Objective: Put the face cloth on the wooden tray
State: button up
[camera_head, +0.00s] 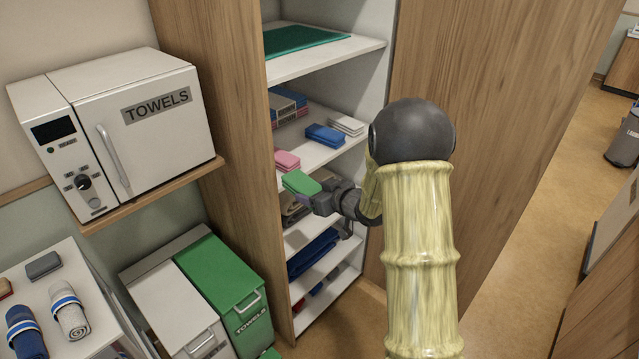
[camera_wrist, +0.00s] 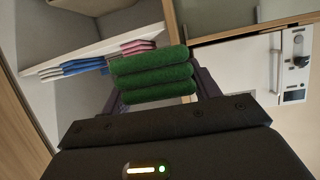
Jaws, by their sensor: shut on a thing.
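A green folded cloth (camera_head: 301,183) is held by my gripper (camera_head: 318,197) in front of the open cupboard. It fills the space between my fingers in the wrist view (camera_wrist: 153,76), its folds showing as stacked green layers. My gripper is shut on it, and the cloth is in the air near the shelf that bears a pink folded cloth (camera_head: 287,160). I cannot tell from its look alone whether the green cloth is the face cloth. I cannot make out a wooden tray in either view.
The cupboard shelf (camera_head: 338,151) also bears a blue folded cloth (camera_head: 325,135) and a white stack (camera_head: 346,125). A towel warmer (camera_head: 150,115) stands at left above a green bin (camera_head: 215,270). A white trolley (camera_head: 85,330) with rolled towels is at lower left.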

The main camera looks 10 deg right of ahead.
jog(key=s+d+f+m+t+h, duration=0.1)
jog(key=s+f+m+h, duration=0.2)
jog(key=f, duration=0.7)
jog(key=s+d+f+m+h, duration=0.1)
jog(key=s+f+m+h, duration=0.1)
jog(key=s+f, duration=0.6)
notch_tip(320, 180, down, 2)
jog(key=shift+d+f+m+t+h, duration=0.1)
jog(key=shift+d+m+t+h, duration=0.3)
jog(key=shift+h, duration=0.5)
jog(key=shift+a, duration=0.1)
